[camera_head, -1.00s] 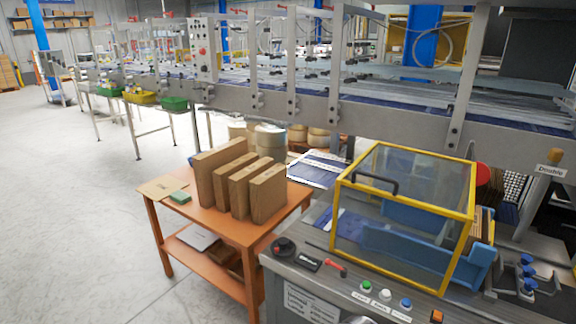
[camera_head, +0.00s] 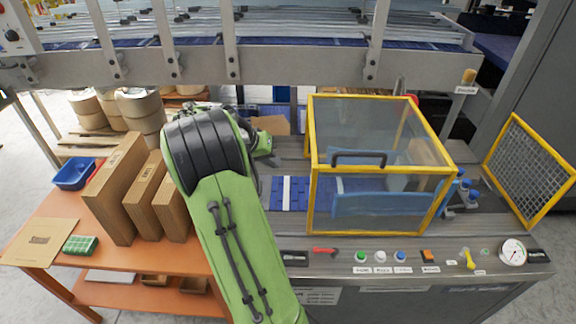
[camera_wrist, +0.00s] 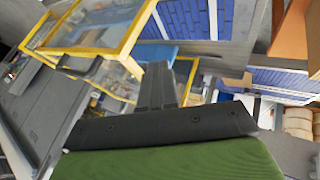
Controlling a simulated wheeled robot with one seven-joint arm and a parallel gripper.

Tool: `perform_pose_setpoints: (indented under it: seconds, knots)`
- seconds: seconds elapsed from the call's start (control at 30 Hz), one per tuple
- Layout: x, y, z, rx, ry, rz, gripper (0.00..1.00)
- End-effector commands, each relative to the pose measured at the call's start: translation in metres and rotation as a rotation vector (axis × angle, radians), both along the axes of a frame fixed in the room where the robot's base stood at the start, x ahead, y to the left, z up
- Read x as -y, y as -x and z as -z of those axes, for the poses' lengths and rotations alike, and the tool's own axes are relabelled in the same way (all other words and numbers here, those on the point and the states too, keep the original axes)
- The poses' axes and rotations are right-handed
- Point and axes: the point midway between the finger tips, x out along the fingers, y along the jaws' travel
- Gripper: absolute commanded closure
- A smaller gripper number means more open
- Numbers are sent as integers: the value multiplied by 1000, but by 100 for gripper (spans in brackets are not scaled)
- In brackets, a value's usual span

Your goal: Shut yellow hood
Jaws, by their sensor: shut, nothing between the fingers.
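The yellow hood (camera_head: 372,125) is a clear box with a yellow frame on the grey machine deck, right of centre in the head view. Its dark handle (camera_head: 358,158) is on the front, near the upper front edge. Its lower front edge appears at or near the deck; I cannot tell whether a gap remains. A yellow-framed clear panel, apparently the hood, fills the upper left of the wrist view (camera_wrist: 95,30). My gripper (camera_head: 268,152) is left of the hood and apart from it, partly hidden by my arm. In the wrist view, its fingers (camera_wrist: 157,80) are together and empty.
A yellow-framed mesh panel (camera_head: 530,170) stands at the right. Buttons and a gauge (camera_head: 512,252) line the front deck edge. An orange table (camera_head: 200,265) with upright cardboard boxes (camera_head: 122,190) is at the left. A conveyor frame (camera_head: 290,65) crosses behind.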

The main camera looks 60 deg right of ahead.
Motion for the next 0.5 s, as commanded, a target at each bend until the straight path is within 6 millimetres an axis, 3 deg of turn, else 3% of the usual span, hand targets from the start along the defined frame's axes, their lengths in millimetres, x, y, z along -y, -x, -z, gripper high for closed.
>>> perform_pose_setpoints:
  seconds: [0.37,0.5]
  knots:
    - [45,23,69,-2,-5,2,100]
    - [55,45,65,2,-3,1,100]
